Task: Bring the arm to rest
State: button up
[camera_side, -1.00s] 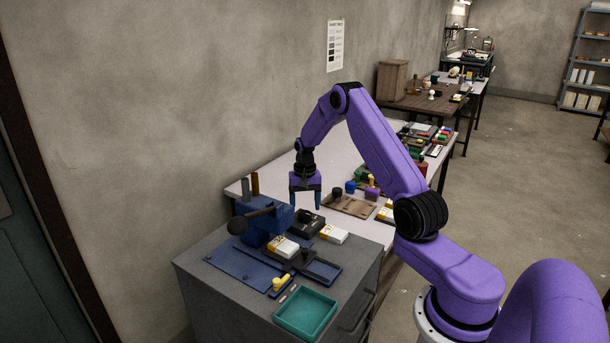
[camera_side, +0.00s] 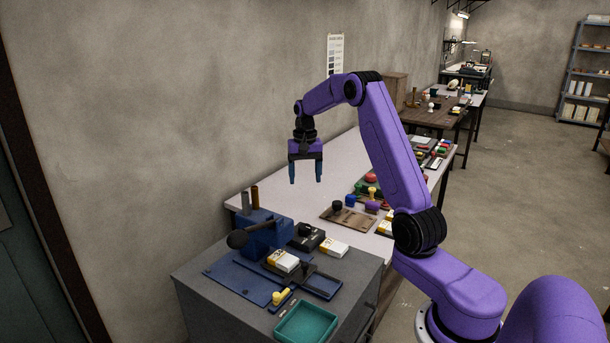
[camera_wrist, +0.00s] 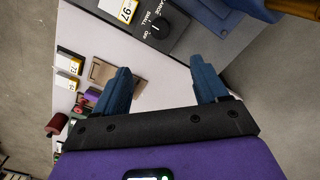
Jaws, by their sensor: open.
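My arm is purple with black joints. My gripper (camera_side: 305,180) hangs above the white table (camera_side: 268,185), its two blue fingers pointing down. The fingers are apart, with nothing between them. In the wrist view, my gripper (camera_wrist: 163,85) also shows its blue fingers spread and empty, over the table top and its edge. No cloth can be made out in either view.
A grey cabinet (camera_side: 205,302) stands in front, with a blue press (camera_side: 262,235), small boxes and a teal tray (camera_side: 307,322) on it. A wooden board (camera_side: 347,219) and several stamps lie on the white table. The air around my gripper is clear.

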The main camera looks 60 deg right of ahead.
dwell(0.3)
jog(key=s+a+r+n, duration=0.1)
jog(key=s+a+n, duration=0.2)
jog(key=a, duration=0.6)
jog(key=s+a+r+n, duration=0.2)
jog(key=a+n, duration=0.2)
jog(key=a, duration=0.5)
jog(key=s+a+r+n, duration=0.1)
jog(key=s+a+n, duration=0.2)
jog(key=a, duration=0.6)
jog(key=s+a+n, duration=0.3)
jog(key=s, duration=0.4)
jog(key=s+a+n, duration=0.3)
jog(key=s+a, duration=0.1)
jog(key=s, duration=0.2)
jog(key=s+d+f+n, duration=0.1)
jog(key=s+n, duration=0.5)
jog(key=s, duration=0.7)
jog(key=shift+s+d+f, duration=0.2)
jog(key=shift+s+f, duration=0.05)
jog(key=shift+s, duration=0.1)
